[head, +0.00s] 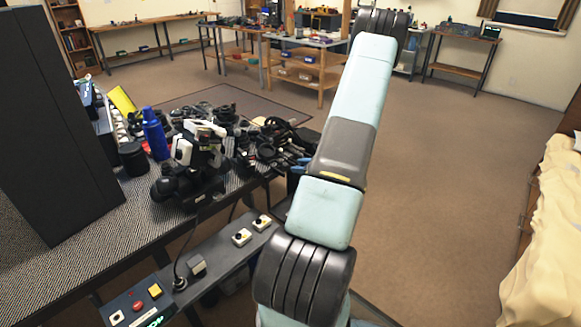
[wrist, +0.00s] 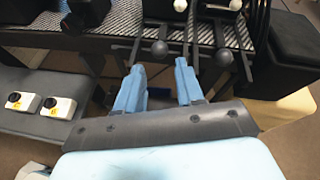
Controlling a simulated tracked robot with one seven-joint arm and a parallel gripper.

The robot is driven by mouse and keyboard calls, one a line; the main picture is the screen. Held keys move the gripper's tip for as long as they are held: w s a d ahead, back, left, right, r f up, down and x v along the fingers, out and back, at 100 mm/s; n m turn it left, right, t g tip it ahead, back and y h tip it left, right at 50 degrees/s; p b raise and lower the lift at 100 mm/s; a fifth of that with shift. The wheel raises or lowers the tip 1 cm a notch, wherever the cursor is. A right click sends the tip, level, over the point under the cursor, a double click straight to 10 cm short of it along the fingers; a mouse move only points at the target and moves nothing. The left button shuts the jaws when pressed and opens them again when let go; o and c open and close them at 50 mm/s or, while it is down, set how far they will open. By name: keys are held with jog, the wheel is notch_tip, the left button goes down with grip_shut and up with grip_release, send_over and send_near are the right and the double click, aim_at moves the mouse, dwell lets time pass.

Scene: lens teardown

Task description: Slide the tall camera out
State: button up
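My gripper (wrist: 160,70) shows in the wrist view with two blue fingers spread apart and nothing between them. The fingers point toward the edge of the dark bench. Beyond the fingertips are dark rods and a round black knob (wrist: 160,47). In the head view my arm hides most of the gripper; only bluish parts (head: 300,166) show at the bench's right end. Several black cameras and lenses crowd the bench. A bulky black camera-like item (head: 188,183) with white parts above it stands near the front. I cannot tell which one is the tall camera.
The bench (head: 85,238) has a woven grey top. A blue bottle (head: 155,136) and a tall black panel (head: 55,125) stand on it. A control shelf (head: 215,262) with buttons runs along its front. The floor to the right (head: 440,170) is clear.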

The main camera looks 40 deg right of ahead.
jog(key=shift+x, duration=2.55)
grip_shut()
